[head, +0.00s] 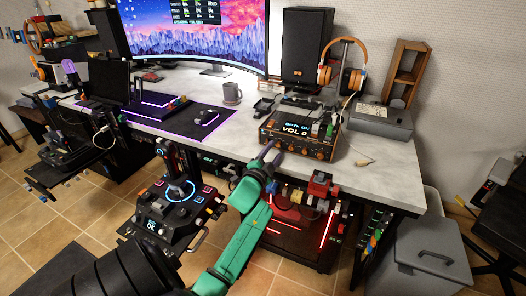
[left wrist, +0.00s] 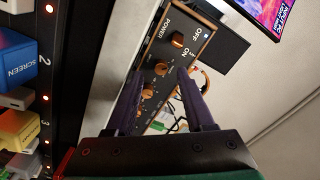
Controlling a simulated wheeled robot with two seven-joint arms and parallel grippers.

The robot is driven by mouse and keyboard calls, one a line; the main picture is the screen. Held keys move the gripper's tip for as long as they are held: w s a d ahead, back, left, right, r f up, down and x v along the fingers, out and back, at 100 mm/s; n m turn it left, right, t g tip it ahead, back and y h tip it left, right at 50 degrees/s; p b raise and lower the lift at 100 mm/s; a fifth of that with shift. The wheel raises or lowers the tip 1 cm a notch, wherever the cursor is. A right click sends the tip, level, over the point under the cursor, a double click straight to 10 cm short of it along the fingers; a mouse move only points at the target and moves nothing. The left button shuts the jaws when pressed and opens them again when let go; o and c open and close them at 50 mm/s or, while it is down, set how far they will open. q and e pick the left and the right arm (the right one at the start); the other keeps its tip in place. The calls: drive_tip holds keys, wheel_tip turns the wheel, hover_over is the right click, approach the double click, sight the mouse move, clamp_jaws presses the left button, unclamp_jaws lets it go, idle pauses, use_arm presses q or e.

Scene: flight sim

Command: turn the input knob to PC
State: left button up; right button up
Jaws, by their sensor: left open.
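The audio box (head: 318,153) with orange trim stands at the desk's front edge, with a display reading VOL 0 and several orange knobs on its front. In the left wrist view its front panel (left wrist: 172,52) appears tilted, with a POWER switch (left wrist: 178,40) marked OFF and ON and several orange knobs (left wrist: 161,69). I cannot tell which knob is the input knob; no PC label is readable. My left gripper (head: 272,151) is open in front of the panel's left part. Its two purple fingers (left wrist: 160,73) are apart, with knobs visible between them. My right gripper is not in view.
A black speaker (head: 306,45), headphones on a stand (head: 337,66) and a grey box (head: 380,121) stand behind the audio box. A mouse (head: 206,116) and mug (head: 232,93) are to the left. A control stand (head: 178,200) is below the desk.

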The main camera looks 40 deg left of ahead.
use_arm(q)
drive_tip(key=v, duration=1.2)
drive_tip(key=shift+w, duration=0.1)
drive_tip(key=s+d+f+n+g+h+p, duration=0.1)
drive_tip(key=s+d+f+g+h+p, duration=0.2)
drive_tip(key=f, duration=0.6)
drive_tip(key=s+d+f+n+g+p, duration=0.15)
drive_tip(key=d+f, duration=0.25)
drive_tip(key=f, duration=0.5)
drive_tip(key=s+d+f+n+g+h+p, duration=0.1)
drive_tip(key=s+d+f+g+h+p, duration=0.2)
drive_tip(key=f, duration=0.7)
drive_tip(key=s+d+f+n+g+p, duration=0.1)
drive_tip(key=s+f+g, duration=0.3)
drive_tip(key=s, duration=0.8)
drive_tip(key=s+d+f+g+p, duration=0.2)
drive_tip(key=s+f, duration=0.5)
drive_tip(key=s, duration=0.6)
drive_tip(key=shift+s+f+n+g+p, duration=0.15)
drive_tip(key=shift+n+g+p, duration=0.2)
drive_tip(key=shift+g+p, duration=0.65)
